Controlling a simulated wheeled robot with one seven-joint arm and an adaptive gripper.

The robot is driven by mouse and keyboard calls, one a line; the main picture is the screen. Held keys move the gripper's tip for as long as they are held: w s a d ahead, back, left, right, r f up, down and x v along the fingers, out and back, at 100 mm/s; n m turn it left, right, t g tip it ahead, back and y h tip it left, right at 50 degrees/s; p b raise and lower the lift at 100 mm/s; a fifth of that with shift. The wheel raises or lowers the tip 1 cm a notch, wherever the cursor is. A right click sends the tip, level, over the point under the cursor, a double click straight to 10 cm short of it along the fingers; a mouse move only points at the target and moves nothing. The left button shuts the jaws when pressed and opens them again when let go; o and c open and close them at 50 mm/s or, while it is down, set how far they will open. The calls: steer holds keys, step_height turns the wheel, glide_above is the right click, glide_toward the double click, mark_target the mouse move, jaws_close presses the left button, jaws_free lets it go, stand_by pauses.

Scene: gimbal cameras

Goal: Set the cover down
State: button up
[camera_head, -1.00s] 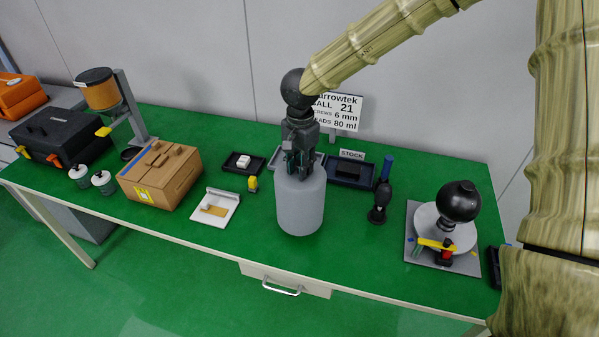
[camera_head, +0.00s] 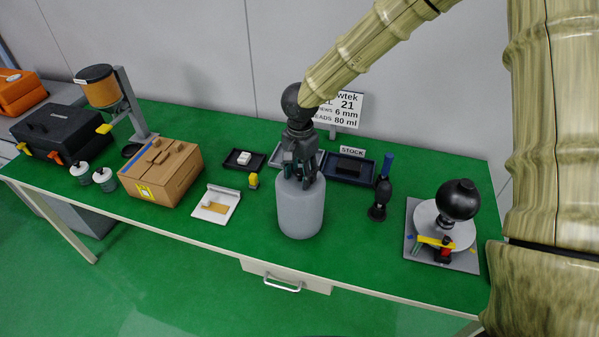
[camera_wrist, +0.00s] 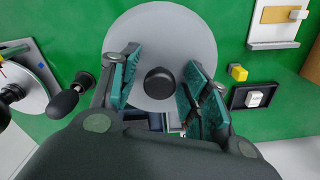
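The cover (camera_head: 300,212) is a tall light-grey cylinder that stands upright on the green bench top (camera_head: 340,245) near its middle. In the wrist view its round grey top (camera_wrist: 165,30) shows a small black knob (camera_wrist: 160,82) at the centre. My gripper (camera_head: 300,182) is directly above the cover and points down. In the wrist view its teal-padded fingers (camera_wrist: 162,78) are spread on either side of the knob, with a visible gap on both sides. The gripper holds nothing. Whatever is under the cover is hidden.
A white fixture (camera_head: 215,205), a cardboard box (camera_head: 162,172) and a black tray (camera_head: 244,162) lie to the left. A stock tray (camera_head: 345,168) and a sign (camera_head: 346,108) are behind. A black hand tool (camera_head: 380,195) and a turntable (camera_head: 437,230) stand right. Bench in front is clear.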

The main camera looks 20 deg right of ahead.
step_height(320, 180, up, 12)
steer(key=b, duration=0.2)
stand_by(0.5)
